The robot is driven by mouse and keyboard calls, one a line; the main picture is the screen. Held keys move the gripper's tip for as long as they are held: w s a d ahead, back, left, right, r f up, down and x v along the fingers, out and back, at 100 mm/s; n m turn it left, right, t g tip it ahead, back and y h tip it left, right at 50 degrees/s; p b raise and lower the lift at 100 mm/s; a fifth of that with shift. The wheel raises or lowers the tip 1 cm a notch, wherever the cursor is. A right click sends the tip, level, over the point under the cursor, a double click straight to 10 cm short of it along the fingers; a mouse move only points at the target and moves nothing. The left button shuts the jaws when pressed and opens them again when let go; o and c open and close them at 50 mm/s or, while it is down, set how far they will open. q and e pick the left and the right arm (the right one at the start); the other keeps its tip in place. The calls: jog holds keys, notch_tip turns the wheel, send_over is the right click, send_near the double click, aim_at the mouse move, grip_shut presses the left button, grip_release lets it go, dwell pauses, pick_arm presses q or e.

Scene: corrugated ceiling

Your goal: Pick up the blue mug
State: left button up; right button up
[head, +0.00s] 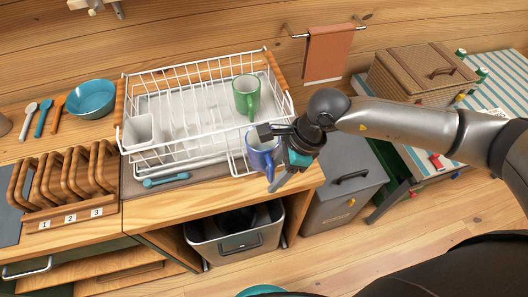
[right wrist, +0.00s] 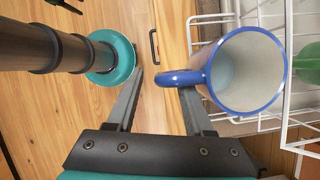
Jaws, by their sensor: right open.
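The blue mug (head: 257,160) is at the front right corner of the white dish rack, partly hidden behind my right gripper (head: 271,161). In the right wrist view the mug (right wrist: 250,75) shows its pale inside, blue rim and blue handle. My right gripper, also in the right wrist view (right wrist: 162,83), is open. The mug's handle reaches over the gap between its fingers, with the mug body to the right. I cannot tell whether the fingers touch the handle. My left gripper is not in view.
The white dish rack (head: 180,148) holds a green mug (head: 246,95) behind the blue one. A teal bowl (head: 91,99) and a numbered wooden rack (head: 65,180) stand to the left. A grey bin (head: 340,190) stands on the floor at right.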

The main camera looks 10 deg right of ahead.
jog(key=shift+f, duration=0.1)
jog(key=shift+c, duration=0.2)
grip_shut()
dwell(1.2)
